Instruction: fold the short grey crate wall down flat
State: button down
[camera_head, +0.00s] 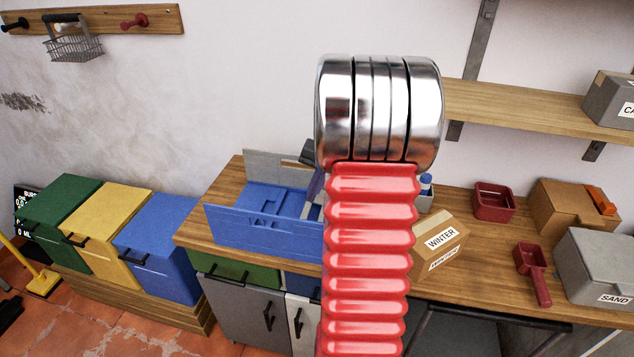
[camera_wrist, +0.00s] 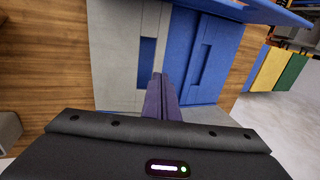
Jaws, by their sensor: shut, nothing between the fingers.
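The folding crate is blue and sits on the wooden worktop, its blue front wall (camera_head: 262,226) standing upright. The short grey wall (camera_head: 262,163) stands at the crate's back in the head view; its right part is hidden behind my arm. In the wrist view the grey wall (camera_wrist: 118,50) has a slot and lies left of a blue panel (camera_wrist: 212,62). My gripper (camera_head: 311,170) is at the crate's right side, partly hidden by my arm. In the wrist view its fingers (camera_wrist: 159,82) are shut and empty, over the grey wall's edge; contact is unclear.
A cardboard WINTER box (camera_head: 438,243), a red tray (camera_head: 493,202), a red scoop (camera_head: 531,268) and a grey SAND box (camera_head: 600,268) are on the worktop right of my arm. Green, yellow and blue bins (camera_head: 160,245) stand at left. A shelf (camera_head: 520,107) hangs at upper right.

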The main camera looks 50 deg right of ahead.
aim_at(304, 212)
jog(key=shift+x, duration=1.9)
